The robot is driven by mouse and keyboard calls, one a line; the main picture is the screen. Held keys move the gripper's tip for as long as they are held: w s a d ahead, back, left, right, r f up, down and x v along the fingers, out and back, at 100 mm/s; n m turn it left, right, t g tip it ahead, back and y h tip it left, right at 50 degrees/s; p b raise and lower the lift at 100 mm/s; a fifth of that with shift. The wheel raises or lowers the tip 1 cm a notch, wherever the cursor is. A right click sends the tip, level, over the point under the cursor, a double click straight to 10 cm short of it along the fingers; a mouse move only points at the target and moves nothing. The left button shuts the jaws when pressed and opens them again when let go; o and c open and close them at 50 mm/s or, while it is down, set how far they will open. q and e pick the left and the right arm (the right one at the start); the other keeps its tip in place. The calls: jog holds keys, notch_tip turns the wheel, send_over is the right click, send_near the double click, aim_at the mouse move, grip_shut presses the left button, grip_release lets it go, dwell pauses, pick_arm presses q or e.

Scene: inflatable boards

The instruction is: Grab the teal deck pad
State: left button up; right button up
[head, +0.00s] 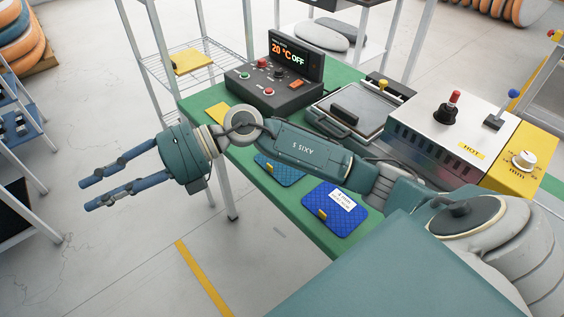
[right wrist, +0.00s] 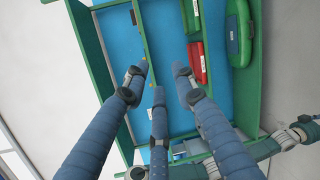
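The teal deck pad (head: 279,170) lies on the green table (head: 243,158), partly hidden behind my right arm in the head view. It is a flat teal-blue pad with a small yellow tab. My right gripper (head: 87,193) reaches out to the left, past the table edge and well away from the pad. Its blue fingers are spread with nothing between them. The right wrist view also shows the open gripper (right wrist: 157,80), over a green-framed unit with blue panels. I cannot make out the teal pad in that view. My left gripper does not show.
A darker blue pad with a white label (head: 336,209) lies nearer on the table. A black control box (head: 283,90), a press (head: 360,110) and a white machine marked HOT (head: 440,135) stand behind. Red (right wrist: 197,62) and green cases (right wrist: 240,32) sit in the green-framed unit (right wrist: 87,45).

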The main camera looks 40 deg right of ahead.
jog(key=w+d+f+n+g+h, duration=0.1)
jog(key=d+f+h, duration=0.3)
jog(key=d+f, duration=0.15)
jog(key=m+g+h, duration=0.2)
jog(key=h, duration=1)
send_near(273, 173)
jog(key=shift+w+a+f+p, duration=0.3)
jog(key=shift+a+p, duration=0.05)
jog(key=shift+a, duration=0.2)
jog(key=shift+f, duration=0.65)
jog(key=f, duration=0.1)
jog(key=f+p, duration=0.1)
jog(key=f, duration=0.2)
jog(key=shift+s+d+f+p, duration=0.1)
jog(key=shift+s+d+p, duration=0.3)
jog(key=shift+w+f, duration=0.1)
jog(key=shift+f, duration=0.35)
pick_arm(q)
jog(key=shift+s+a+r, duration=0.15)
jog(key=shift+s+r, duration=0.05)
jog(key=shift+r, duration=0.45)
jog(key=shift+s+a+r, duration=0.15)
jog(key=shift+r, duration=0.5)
pick_arm(e)
grip_shut()
